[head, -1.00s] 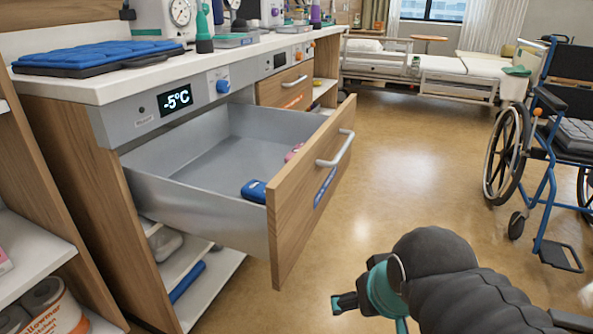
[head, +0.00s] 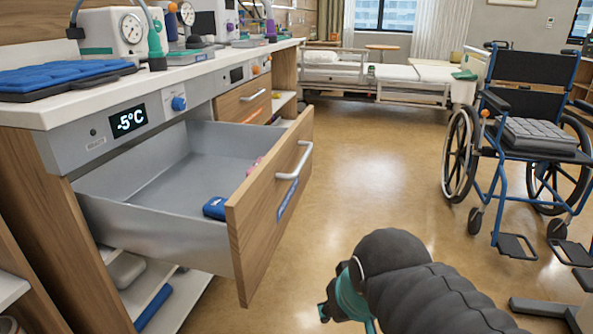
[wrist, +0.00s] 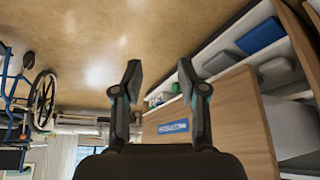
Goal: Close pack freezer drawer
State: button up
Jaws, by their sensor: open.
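The pack freezer drawer (head: 275,206) is pulled well out from the counter below a display reading -5°C (head: 129,121). Its wooden front has a pale bar handle (head: 296,163) and a blue label. A blue pack (head: 215,208) lies inside near the front, and a pink item (head: 254,166) is partly hidden behind the front panel. My gripper (wrist: 158,85) is open and empty in the wrist view. In the head view it hangs over the floor to the right of the drawer, apart from it, with its fingers mostly hidden by my arm. The wooden front with its label (wrist: 173,127) also shows in the wrist view.
A second, closed drawer (head: 243,102) is farther along the counter. Shelves with items (head: 150,295) are below the open drawer. A wheelchair (head: 530,140) stands at the right and a bed (head: 380,78) at the back. The floor (head: 370,170) between is clear.

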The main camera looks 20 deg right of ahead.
jog(key=d+f, duration=0.1)
jog(key=w+d+f+m+g, duration=0.1)
jog(key=shift+w+d+g+p, duration=0.3)
jog(key=shift+d, duration=0.05)
grip_shut()
jog(key=w+d+f+m+y+p, duration=0.1)
jog(key=w+d+m+y, duration=0.5)
jog(key=w, duration=0.4)
jog(key=w+d+f+m+y+p, duration=0.1)
jog(key=w+d+m+y+p, duration=0.15)
jog(key=w+d+m, duration=0.45)
jog(key=m+t+y, duration=0.5)
jog(key=m+y, duration=0.2)
jog(key=m, duration=0.2)
send_near(295, 155)
jog(key=b+x, duration=0.1)
jog(key=x, duration=0.6)
jog(key=shift+w+f, duration=0.1)
jog(key=shift+w, duration=0.1)
